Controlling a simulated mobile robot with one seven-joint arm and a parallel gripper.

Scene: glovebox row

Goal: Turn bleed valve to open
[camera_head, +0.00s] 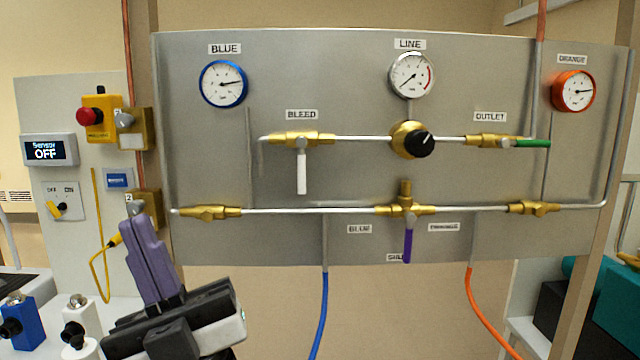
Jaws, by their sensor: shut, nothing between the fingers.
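The bleed valve (301,140) is a brass fitting under the BLEED label on the upper pipe of the grey panel. Its white lever (302,172) hangs straight down, across the horizontal pipe. My gripper (138,222) is at the lower left, in front of the panel's left edge, with its purple-grey fingers pointing up. The fingers are together and hold nothing. It is apart from the valve, to the left of and below the white lever.
The outlet valve's green lever (533,144) lies along its pipe. A purple lever (408,245) hangs below the lower pipe. A black regulator knob (419,143) sits right of the bleed valve. Blue (320,315) and orange (490,325) hoses hang below the panel.

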